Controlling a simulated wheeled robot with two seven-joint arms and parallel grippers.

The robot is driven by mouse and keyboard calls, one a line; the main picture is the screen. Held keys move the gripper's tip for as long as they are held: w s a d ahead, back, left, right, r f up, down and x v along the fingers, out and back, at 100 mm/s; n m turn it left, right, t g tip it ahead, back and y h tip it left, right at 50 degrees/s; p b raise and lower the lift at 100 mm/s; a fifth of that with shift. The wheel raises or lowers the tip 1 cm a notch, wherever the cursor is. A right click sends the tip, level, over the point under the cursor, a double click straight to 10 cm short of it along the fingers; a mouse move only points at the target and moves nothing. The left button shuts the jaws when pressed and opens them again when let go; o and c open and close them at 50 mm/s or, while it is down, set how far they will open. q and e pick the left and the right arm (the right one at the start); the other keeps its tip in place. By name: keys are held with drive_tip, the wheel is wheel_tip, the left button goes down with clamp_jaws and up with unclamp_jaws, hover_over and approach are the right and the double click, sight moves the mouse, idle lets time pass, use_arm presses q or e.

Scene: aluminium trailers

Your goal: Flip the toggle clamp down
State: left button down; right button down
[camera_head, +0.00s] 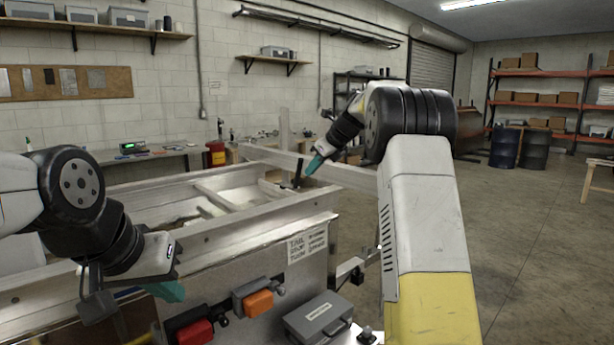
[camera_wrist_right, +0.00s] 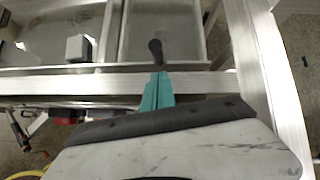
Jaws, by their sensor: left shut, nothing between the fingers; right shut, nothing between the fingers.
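The toggle clamp (camera_head: 298,172) shows as a thin dark handle standing roughly upright on the trailer's frame, near its far right corner. In the right wrist view its black handle (camera_wrist_right: 156,50) lies just beyond my fingertips; its base is hard to make out. My right gripper (camera_head: 314,164) has teal fingers, shut and empty, close beside the handle on its right. It also shows in the right wrist view (camera_wrist_right: 158,90), pointing at the handle; I cannot tell whether they touch. My left gripper (camera_head: 168,291) is shut and empty, in front of the trailer's near side, far from the clamp.
The aluminium trailer frame (camera_head: 235,232) has raised rails and cross members around the clamp. A workbench (camera_head: 135,158) stands behind. Floor at right is open.

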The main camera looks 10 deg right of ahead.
drive_tip(key=shift+w+a+r, duration=0.65)
drive_tip(key=shift+w+r, duration=0.15)
drive_tip(key=shift+w, duration=0.15)
drive_tip(key=shift+w+a+r, duration=0.1)
drive_tip(key=shift+a+r, duration=0.15)
drive_tip(key=shift+a, duration=0.05)
drive_tip(key=shift+d, duration=0.1)
drive_tip(key=d+f+v, duration=0.1)
drive_tip(key=d+v, duration=0.1)
drive_tip(key=v, duration=0.9)
drive_tip(key=shift+s, duration=0.45)
drive_tip(key=shift+d+f, duration=0.1)
drive_tip(key=shift+f, duration=0.05)
